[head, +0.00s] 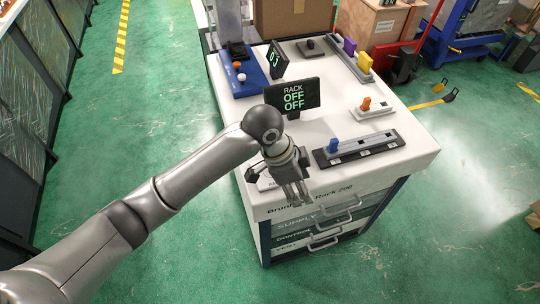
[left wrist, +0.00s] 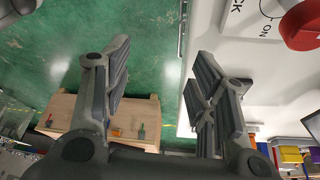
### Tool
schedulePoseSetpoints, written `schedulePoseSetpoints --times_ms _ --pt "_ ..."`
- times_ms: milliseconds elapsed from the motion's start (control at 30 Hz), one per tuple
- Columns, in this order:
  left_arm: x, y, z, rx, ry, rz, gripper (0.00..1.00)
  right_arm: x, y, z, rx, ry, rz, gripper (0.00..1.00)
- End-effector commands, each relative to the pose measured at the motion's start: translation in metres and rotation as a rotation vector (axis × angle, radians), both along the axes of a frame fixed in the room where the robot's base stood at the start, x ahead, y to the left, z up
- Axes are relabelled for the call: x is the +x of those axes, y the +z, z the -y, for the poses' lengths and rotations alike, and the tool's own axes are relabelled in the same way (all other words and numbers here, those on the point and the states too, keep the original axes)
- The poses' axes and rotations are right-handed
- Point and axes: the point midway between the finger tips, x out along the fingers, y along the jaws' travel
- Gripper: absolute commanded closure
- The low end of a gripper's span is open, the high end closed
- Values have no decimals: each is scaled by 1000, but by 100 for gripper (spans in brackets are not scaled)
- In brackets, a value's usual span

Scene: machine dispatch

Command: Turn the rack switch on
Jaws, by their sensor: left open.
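A black display (head: 292,95) on the cabinet top reads "RACK OFF OFF". In the left wrist view, a red rotary knob (left wrist: 302,24) sits on a white plate with the printed word "ON" beside it. The knob is cut off by the picture edge. In the head view my left gripper hides the knob; part of a white plate (head: 265,184) shows beside the fingers. My left gripper (head: 297,192) points down over the cabinet's front left corner, open and empty. Its two fingers (left wrist: 162,62) are apart, with the knob off to their right. My right gripper is not seen.
Drawer handles (head: 328,224) project in front.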

Motion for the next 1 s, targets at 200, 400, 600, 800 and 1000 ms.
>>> schedulePoseSetpoints --times_ms 200,400,600,800,1000 --pt "42 32 -20 173 -148 33 47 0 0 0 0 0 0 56" --pt "78 67 -50 307 -199 40 47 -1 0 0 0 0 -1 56" --pt "96 89 -67 366 -204 41 47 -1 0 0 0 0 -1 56" --pt "98 80 -69 374 -204 37 47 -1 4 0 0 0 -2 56" --pt "97 45 -69 374 -203 36 47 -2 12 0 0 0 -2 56"
